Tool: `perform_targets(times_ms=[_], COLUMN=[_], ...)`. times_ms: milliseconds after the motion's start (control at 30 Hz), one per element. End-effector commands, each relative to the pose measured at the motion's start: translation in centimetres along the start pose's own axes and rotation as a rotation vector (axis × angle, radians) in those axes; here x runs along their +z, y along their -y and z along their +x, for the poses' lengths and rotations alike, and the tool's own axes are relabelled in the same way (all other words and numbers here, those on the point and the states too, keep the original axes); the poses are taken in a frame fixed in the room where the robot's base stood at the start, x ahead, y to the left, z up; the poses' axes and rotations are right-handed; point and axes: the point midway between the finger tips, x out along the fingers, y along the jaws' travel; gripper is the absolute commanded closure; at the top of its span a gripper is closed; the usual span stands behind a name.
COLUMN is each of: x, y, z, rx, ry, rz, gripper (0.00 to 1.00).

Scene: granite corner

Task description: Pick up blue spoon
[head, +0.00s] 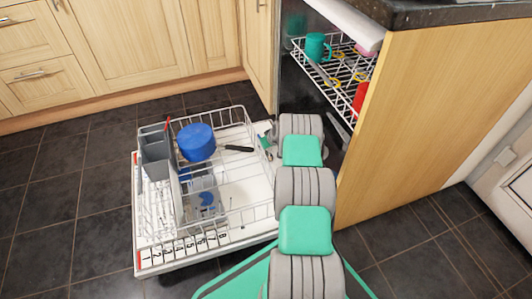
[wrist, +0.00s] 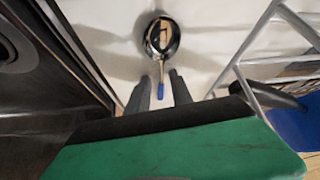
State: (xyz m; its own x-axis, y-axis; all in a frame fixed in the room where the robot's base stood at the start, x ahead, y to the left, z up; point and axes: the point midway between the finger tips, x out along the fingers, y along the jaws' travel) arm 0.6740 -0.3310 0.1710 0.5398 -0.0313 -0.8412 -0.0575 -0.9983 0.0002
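The blue spoon (wrist: 161,88) shows in the wrist view, with a shiny metal bowl at the top and a blue handle end pointing down toward me. It lies on a white surface, which looks like the open dishwasher door. My gripper (wrist: 160,86) is open, with one dark finger on each side of the blue handle end. I cannot tell whether the fingers are level with the handle or still above it. In the head view my arm reaches to the door's far right corner; the spoon cannot be made out there.
The lower rack (head: 225,217) stands on the open door, left of my arm, holding a blue pan (head: 196,142) with a black handle and a grey cutlery basket (head: 157,160). Rack wires run close right of my gripper; a dark wall is close left. The upper rack holds a teal mug (head: 317,47).

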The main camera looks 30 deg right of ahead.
Motion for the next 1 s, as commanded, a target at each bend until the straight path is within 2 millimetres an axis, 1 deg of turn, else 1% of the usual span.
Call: perform_targets(times_ms=[33, 300, 867, 933, 1000], x=[0.0, 0.0, 0.0, -0.3, -0.9], y=[0.0, 0.0, 0.0, 0.0, 0.0], z=[0.0, 0.0, 0.0, -0.4, -1.3], rx=[0.0, 0.0, 0.0, 0.0, 0.0], ry=[0.0, 0.0, 0.0, 0.0, -0.001], rz=[0.0, 0.0, 0.0, 0.0, -0.001], gripper=[0.78, 1.0, 1.0, 1.0, 1.0])
